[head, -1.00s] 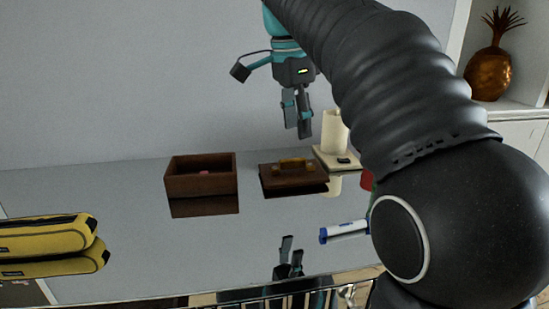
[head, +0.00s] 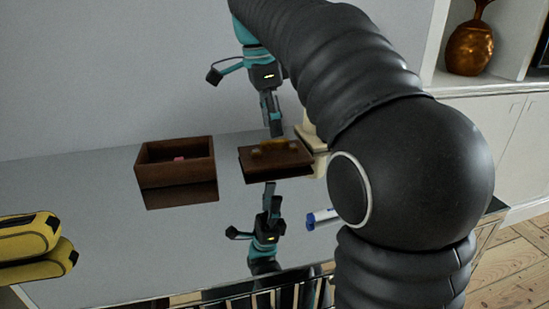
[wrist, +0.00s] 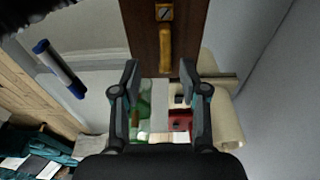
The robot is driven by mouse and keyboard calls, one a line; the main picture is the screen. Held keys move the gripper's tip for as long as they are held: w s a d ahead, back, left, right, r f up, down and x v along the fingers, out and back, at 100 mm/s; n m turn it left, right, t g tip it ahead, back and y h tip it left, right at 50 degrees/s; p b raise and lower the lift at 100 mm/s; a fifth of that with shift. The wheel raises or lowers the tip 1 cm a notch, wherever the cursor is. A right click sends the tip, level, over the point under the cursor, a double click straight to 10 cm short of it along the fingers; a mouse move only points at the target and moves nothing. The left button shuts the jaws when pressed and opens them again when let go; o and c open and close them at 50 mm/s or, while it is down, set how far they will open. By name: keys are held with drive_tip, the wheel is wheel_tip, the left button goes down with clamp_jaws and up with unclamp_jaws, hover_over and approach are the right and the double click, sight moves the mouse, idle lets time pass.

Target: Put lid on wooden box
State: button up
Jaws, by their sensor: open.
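The open wooden box (head: 160,175) stands on the glossy table, with a small reddish thing inside. The dark brown lid (head: 262,165), with a lighter handle on top, lies to the right of the box, apart from it. My gripper (head: 272,128) points down at the lid's back edge in the head view, open and empty. In the wrist view, my open gripper (wrist: 159,72) has its fingertips near the end of the lid's handle (wrist: 165,48), with nothing held between them. Whether a finger touches the lid cannot be told.
A yellow case (head: 28,236) lies at the left front. A blue-and-white marker (head: 322,217) lies right of the lid, also in the wrist view (wrist: 58,68). A cream cylinder (wrist: 222,120) stands beside the lid. The table in front of the box is clear.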

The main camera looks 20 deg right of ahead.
sight(274, 140)
drive_tip(key=shift+w+d+f+b, duration=0.1)
drive_tip(key=shift+f+b, duration=0.05)
drive_tip(key=shift+f, duration=0.75)
drive_tip(key=shift+w+d+f+b, duration=0.1)
drive_tip(key=shift+d+f+b, duration=0.05)
drive_tip(key=shift+f, duration=0.75)
drive_tip(key=shift+w+d+f+b, duration=0.1)
drive_tip(key=shift+f+b, duration=0.05)
drive_tip(key=shift+f, duration=0.75)
clamp_jaws()
